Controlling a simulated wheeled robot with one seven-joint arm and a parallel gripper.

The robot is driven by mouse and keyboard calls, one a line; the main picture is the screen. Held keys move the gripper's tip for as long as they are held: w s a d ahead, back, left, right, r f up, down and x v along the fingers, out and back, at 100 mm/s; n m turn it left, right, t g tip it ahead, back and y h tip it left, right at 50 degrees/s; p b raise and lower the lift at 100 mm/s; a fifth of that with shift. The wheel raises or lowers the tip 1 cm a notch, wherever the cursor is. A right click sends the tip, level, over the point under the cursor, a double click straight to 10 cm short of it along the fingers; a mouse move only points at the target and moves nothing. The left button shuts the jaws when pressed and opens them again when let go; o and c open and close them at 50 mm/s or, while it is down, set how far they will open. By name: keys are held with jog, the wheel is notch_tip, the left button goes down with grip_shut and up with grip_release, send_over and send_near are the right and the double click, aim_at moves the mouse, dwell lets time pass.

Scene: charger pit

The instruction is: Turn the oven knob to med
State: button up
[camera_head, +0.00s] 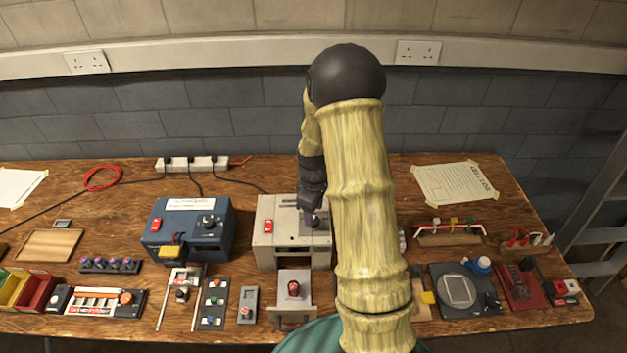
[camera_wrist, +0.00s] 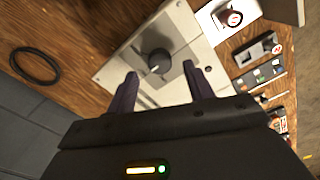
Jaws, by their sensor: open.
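A beige box (camera_head: 265,235) stands on the bench and also shows in the wrist view (camera_wrist: 190,32). On its top is a round black knob (camera_wrist: 157,62) with a pale pointer mark. I cannot read any setting label by the knob. My gripper (camera_head: 311,220) is over the right part of the box in the head view. In the wrist view my gripper (camera_wrist: 161,86) is open, its two dark fingers apart with the knob a little beyond and between their tips. I cannot tell if a finger touches the box top. The knob is hidden in the head view.
A blue box (camera_head: 190,228) with a black knob and red switch stands to the left. A black ring (camera_wrist: 35,66) lies on the wood. Several small devices line the front edge.

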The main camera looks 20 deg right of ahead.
aim_at(314, 219)
notch_tip(314, 219, up, 15)
jog(key=b, duration=0.1)
jog(key=shift+f, duration=0.2)
dwell(0.4)
jog(key=s+a+f+m+t, duration=0.1)
jog(key=s+a+m, duration=0.3)
jog(key=s, duration=0.3)
jog(key=s+a+f+m+t, duration=0.1)
jog(key=s+a+m, duration=0.3)
jog(key=s, duration=0.3)
jog(key=shift+s+a+t, duration=0.3)
jog(key=shift+s+a, duration=0.1)
jog(key=shift+a, duration=0.35)
